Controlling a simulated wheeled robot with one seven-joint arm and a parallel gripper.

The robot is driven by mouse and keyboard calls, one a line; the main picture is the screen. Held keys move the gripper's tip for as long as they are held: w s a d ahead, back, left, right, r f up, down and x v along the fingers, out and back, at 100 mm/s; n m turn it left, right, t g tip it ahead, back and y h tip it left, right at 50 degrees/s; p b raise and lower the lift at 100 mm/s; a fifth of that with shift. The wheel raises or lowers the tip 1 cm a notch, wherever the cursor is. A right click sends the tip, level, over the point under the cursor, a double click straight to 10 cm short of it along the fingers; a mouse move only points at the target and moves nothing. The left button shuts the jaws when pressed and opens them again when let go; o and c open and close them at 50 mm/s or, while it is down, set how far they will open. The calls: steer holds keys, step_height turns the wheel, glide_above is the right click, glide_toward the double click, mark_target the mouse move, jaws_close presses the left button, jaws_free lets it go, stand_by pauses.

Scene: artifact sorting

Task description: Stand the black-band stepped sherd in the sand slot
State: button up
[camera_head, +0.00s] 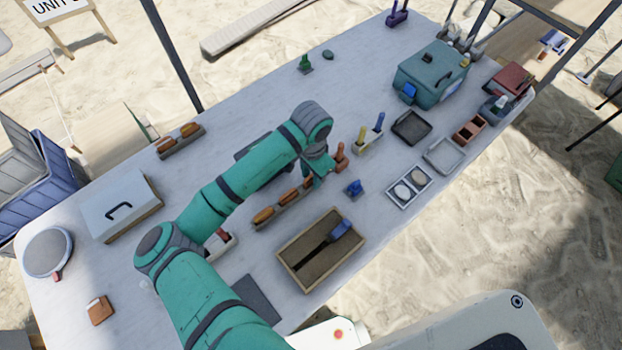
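My gripper (320,172) is low over the table, at the right end of a grey slotted rack (270,222). The rack holds several orange-brown sherds (263,215) in a row. The fingers are small and partly covered by my wrist, so whether they are open or hold a sherd cannot be told. A reddish-brown piece (340,155) stands just right of the fingers. No black band or stepped edge can be made out on any sherd. A second grey rack (167,151) at the back left holds orange pieces (190,129). Which slot holds sand is not clear.
A blue object (353,187) sits nearby. A teal case (432,72) and small trays (443,156) stand right; a white lidded box (120,205) stands left. The back middle is mostly clear.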

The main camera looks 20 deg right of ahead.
steer(key=shift+d, duration=0.1)
steer(key=shift+c, duration=0.3)
jaws_close()
steer(key=shift+r, duration=0.1)
